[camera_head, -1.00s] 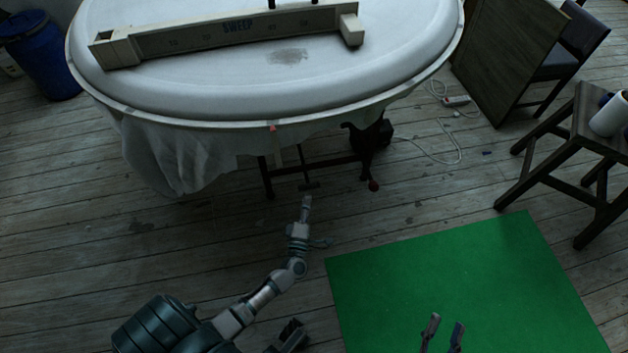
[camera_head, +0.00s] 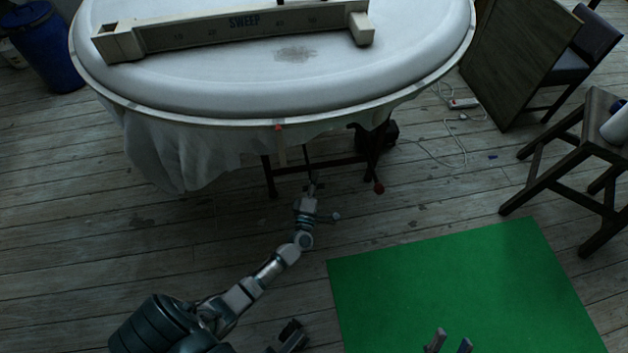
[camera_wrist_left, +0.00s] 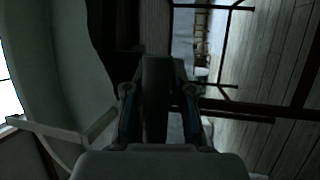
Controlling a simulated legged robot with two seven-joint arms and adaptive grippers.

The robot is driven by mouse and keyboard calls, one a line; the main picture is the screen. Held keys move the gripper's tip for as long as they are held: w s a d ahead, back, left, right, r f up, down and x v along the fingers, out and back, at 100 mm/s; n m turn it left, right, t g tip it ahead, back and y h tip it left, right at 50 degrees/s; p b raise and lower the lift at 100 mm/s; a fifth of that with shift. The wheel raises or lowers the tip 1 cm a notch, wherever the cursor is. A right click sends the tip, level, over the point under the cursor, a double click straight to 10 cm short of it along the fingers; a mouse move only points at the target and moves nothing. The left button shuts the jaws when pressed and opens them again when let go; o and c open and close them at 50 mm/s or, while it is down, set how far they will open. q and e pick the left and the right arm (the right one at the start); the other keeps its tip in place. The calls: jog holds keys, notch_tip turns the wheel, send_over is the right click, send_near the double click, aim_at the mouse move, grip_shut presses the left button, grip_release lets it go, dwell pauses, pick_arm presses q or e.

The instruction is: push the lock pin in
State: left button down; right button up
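The round table (camera_head: 300,85) has a white draped top and a dark frame below. A small dark T-shaped piece hangs under its near side, now largely behind my left gripper (camera_head: 311,187). I cannot tell whether this piece is the lock pin. In the left wrist view, the fingers of my left gripper (camera_wrist_left: 160,112) stand apart, with a dark grey upright piece (camera_wrist_left: 162,85) showing between them. Contact is not clear. My right gripper (camera_head: 449,343) is open and empty over the green mat (camera_head: 470,275).
A dark stool (camera_head: 590,140) and a chair (camera_head: 565,60) stand at the right. A blue barrel (camera_head: 45,50) stands at the far left. A white cable crosses the floor right of the table.

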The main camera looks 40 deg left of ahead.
pick_arm(q)
jog(key=shift+s+f, duration=0.15)
jog(key=shift+f, duration=0.25)
pick_arm(e)
jog(key=shift+d, duration=0.15)
pick_arm(q)
jog(key=r+p, duration=0.3)
jog(key=r, duration=0.1)
jog(key=shift+d+r+p, duration=0.15)
jog(key=shift+d+p, duration=0.05)
jog(key=shift+p, duration=0.2)
pick_arm(e)
notch_tip(320, 180, down, 8)
jog(key=w+g+h, duration=0.1)
jog(key=w+g, duration=0.1)
jog(key=g, duration=0.5)
jog(key=shift+w+n+g, duration=0.3)
jog(key=shift+w+n, duration=0.05)
jog(key=shift+n, duration=0.05)
jog(key=shift+f, duration=0.1)
pick_arm(q)
jog(key=c, duration=1.2)
grip_release()
jog(key=shift+d+r, duration=0.1)
jog(key=shift+r, duration=0.1)
pick_arm(e)
jog(key=shift+d, duration=0.2)
